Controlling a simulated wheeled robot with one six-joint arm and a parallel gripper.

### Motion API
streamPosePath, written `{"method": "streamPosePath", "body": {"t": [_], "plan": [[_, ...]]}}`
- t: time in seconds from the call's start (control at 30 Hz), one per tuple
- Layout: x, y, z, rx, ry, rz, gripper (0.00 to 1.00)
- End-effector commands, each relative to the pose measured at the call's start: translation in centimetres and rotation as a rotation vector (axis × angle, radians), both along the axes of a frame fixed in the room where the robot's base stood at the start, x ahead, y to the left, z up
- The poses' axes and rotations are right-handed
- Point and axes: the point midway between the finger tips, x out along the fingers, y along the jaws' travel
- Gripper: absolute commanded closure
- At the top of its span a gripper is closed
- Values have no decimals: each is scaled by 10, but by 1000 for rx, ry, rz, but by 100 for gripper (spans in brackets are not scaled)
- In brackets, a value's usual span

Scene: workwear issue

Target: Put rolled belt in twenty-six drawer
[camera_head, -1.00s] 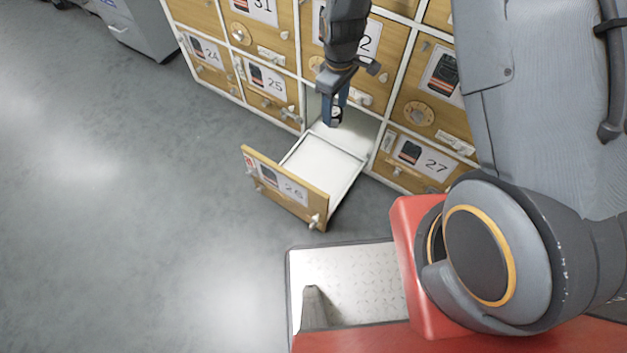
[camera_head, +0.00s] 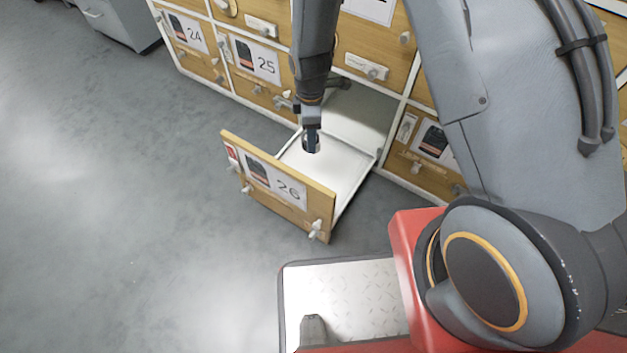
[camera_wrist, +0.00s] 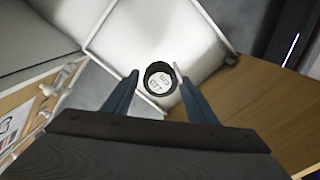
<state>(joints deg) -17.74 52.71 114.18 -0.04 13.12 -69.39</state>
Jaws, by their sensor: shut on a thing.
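The rolled belt is a small black coil (camera_wrist: 149,70) around a pale marked centre, between my fingertips in the wrist view. It also shows as a dark ring (camera_head: 311,146) in the head view. My gripper (camera_head: 311,141) is shut on it and points down over the open twenty-six drawer. This drawer has a wooden front (camera_head: 262,190) with a "26" label and a white interior (camera_head: 338,176) with no other item visible. The fingers also show in the wrist view (camera_wrist: 158,80). I cannot tell whether the belt touches the drawer floor.
Neighbouring drawers 25 (camera_head: 254,62) and 27 (camera_head: 430,150) are closed, with knobs and latches on their fronts. Drawer 24 (camera_head: 187,32) is closed at upper left. A grey cabinet (camera_head: 117,22) stands at the far left. The grey floor left of the open drawer is clear.

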Motion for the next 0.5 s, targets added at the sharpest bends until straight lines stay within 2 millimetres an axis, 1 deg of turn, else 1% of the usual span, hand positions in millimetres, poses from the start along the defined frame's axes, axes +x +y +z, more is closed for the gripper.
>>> {"method": "streamPosePath", "body": {"t": [0.03,0.1,0.2,0.3,0.5], "plan": [[4,3,-20,0,0,28,73],[6,7,-34,0,-1,68,73],[8,11,-49,0,-1,115,73],[10,14,-60,0,-1,147,73],[10,16,-72,0,0,173,73]]}}
